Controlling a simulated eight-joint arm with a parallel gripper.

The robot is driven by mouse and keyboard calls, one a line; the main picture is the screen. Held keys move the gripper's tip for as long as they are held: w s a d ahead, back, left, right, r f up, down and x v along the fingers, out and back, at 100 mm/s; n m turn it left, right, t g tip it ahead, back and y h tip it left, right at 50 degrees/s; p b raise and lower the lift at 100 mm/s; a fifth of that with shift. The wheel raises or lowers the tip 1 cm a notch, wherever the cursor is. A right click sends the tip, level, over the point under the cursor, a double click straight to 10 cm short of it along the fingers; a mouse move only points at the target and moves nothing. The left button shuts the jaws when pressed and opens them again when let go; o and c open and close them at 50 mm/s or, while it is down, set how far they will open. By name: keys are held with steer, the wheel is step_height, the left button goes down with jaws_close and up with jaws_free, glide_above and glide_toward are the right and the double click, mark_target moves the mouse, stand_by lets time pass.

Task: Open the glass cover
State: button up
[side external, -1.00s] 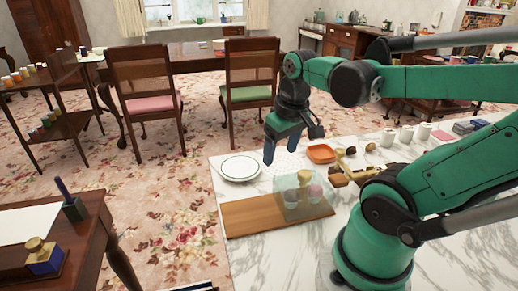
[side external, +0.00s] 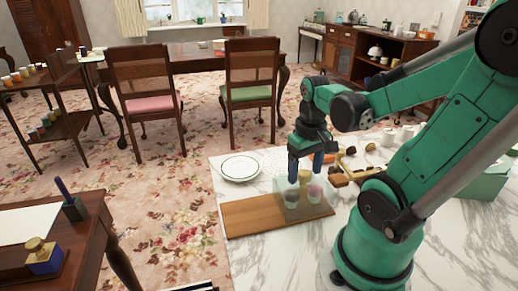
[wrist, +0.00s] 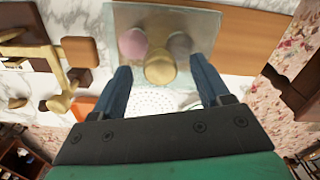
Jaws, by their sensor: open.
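The glass cover (side external: 290,211) is a clear box with a gold knob on top, standing on a wooden board (side external: 250,216). A pinkish and a greyish item show through the glass. In the wrist view the cover (wrist: 188,18) is at the top, with its gold knob (wrist: 160,69) between my finger tips. In the wrist view my gripper (wrist: 161,72) is open, with a blue finger on each side of the knob. Contact with the knob is not visible.
A white plate (side external: 240,168) lies left of my gripper on the marble counter. Brown and gold pieces (side external: 350,172) lie to the right. White cups (side external: 404,134) stand further back. The board's left part and the counter's front are clear.

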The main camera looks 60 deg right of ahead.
jaws_close()
stand_by(1.4)
